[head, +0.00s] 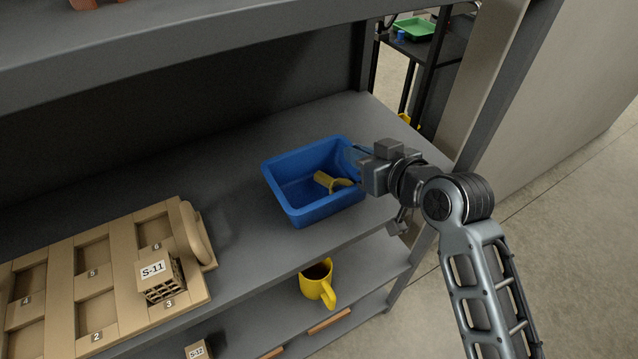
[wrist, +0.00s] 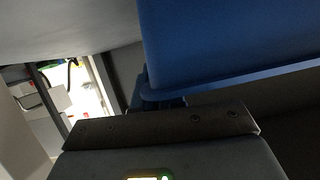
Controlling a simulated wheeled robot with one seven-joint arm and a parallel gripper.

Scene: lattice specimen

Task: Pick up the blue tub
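The blue tub (head: 318,211) stands on the dark grey shelf, near its right end. A curved yellow object (head: 330,182) lies inside it. My gripper (head: 356,155) is at the tub's right wall, with its fingertips close to the rim. In the wrist view the tub's blue wall and lip (wrist: 235,45) fill the upper right, very near my gripper (wrist: 160,98). The fingers are mostly hidden or blurred against the tub, so I cannot tell whether they are closed on the rim.
A tan compartment tray (head: 188,298) with a block labelled S-11 (head: 155,275) lies left on the same shelf (head: 235,165). A yellow mug (head: 317,287) stands on the shelf below. The upper shelf (head: 180,38) overhangs, and an upright post (head: 495,90) stands right of my gripper.

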